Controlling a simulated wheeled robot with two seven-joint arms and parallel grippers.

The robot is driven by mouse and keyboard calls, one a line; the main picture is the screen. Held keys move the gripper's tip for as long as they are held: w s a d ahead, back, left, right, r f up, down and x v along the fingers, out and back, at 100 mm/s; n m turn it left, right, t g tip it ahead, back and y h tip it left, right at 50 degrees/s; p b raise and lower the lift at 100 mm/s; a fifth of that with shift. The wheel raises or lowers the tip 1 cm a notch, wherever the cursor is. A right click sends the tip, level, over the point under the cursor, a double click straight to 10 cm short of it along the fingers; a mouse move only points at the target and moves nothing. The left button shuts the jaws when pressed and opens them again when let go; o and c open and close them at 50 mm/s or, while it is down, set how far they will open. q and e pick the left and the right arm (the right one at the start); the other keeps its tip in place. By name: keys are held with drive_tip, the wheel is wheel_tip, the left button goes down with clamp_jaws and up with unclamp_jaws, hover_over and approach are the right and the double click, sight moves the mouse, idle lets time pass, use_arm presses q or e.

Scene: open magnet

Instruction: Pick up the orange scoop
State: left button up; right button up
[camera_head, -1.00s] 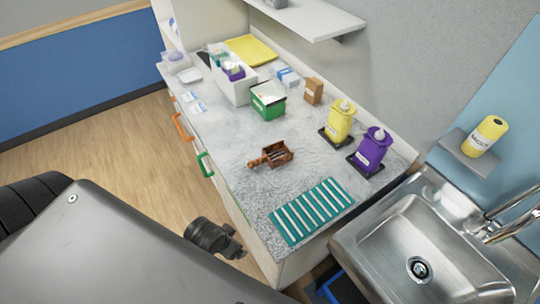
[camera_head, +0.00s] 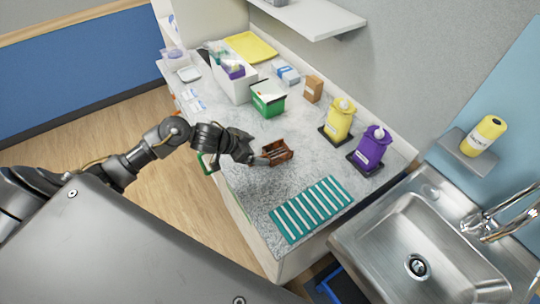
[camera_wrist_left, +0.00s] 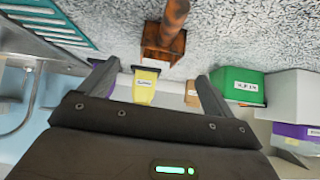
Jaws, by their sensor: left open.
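The orange-brown scoop (camera_head: 278,152) lies on the speckled counter, with its box-like bowl showing in the head view. My left gripper (camera_head: 262,159) is at its left, over the handle side, and hides most of the handle. In the left wrist view the scoop (camera_wrist_left: 163,42) shows its bowl, with the round handle running to the top edge. My left gripper (camera_wrist_left: 157,72) is open there, its two fingers spread apart with nothing held. I cannot tell whether the fingers touch the scoop. My right gripper is not in view.
A teal striped rack (camera_head: 311,209) lies in front of the scoop. A green box (camera_head: 268,98) stands behind it; yellow (camera_head: 339,119) and purple (camera_head: 371,147) dispensers stand to the right. The sink (camera_head: 415,240) is at lower right. Counter around the scoop is clear.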

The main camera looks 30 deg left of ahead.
sight(265, 154)
use_arm(q)
drive_tip(key=shift+a+r, duration=0.35)
drive_tip(key=shift+a, duration=0.15)
drive_tip(key=x, duration=0.6)
drive_tip(key=shift+r, duration=0.1)
drive_tip(key=shift+d+p, duration=0.15)
drive_tip(key=shift+p, duration=0.3)
drive_tip(key=x, duration=0.2)
drive_tip(key=p+x, duration=0.1)
drive_tip(key=x, duration=0.2)
drive_tip(key=shift+s+f, duration=0.2)
drive_tip(key=shift+f, duration=0.1)
drive_tip(key=c, duration=1.1)
